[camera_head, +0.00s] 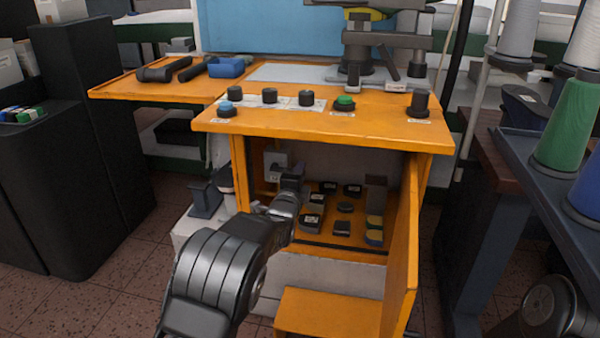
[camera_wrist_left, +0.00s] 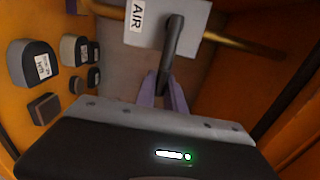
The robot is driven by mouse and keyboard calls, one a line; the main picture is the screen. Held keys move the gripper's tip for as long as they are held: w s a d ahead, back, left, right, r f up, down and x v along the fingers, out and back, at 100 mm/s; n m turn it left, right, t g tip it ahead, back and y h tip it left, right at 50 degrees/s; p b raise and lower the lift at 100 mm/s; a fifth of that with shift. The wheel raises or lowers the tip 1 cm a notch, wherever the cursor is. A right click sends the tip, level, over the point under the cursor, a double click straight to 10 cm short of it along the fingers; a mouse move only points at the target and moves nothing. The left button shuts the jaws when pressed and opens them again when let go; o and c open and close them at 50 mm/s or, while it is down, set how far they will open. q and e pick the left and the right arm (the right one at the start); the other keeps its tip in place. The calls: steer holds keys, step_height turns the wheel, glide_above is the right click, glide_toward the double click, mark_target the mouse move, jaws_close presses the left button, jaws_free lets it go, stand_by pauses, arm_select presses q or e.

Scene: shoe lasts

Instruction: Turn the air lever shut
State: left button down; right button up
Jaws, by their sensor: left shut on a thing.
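The air lever (camera_wrist_left: 179,38) is a dark handle on a pale grey plate (camera_wrist_left: 150,30) marked AIR, in front of a brass-coloured pipe (camera_wrist_left: 228,42) in the left wrist view. In the head view the plate (camera_head: 275,160) shows inside the orange cabinet, at its left; the lever itself is hard to make out behind my gripper. My left gripper (camera_head: 294,172) reaches into the cabinet from the front. In the left wrist view its purple-grey fingers (camera_wrist_left: 163,92) are closed around the lower end of the lever. My right gripper is out of view.
Several dark and coloured blocks (camera_head: 344,208) lie on the cabinet floor right of my gripper. The cabinet's open door (camera_head: 402,255) stands at the right. The orange worktop (camera_head: 300,122), with several knobs, overhangs the opening. A rack with thread cones (camera_head: 567,125) stands far right.

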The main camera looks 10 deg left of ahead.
arm_select(q)
steer(key=shift+f, duration=0.1)
steer(key=c, duration=1.4)
jaws_free()
steer(key=s+p, duration=0.2)
steer(key=s, duration=0.5)
steer(key=shift+s+a, duration=0.25)
steer(key=shift+s, duration=0.15)
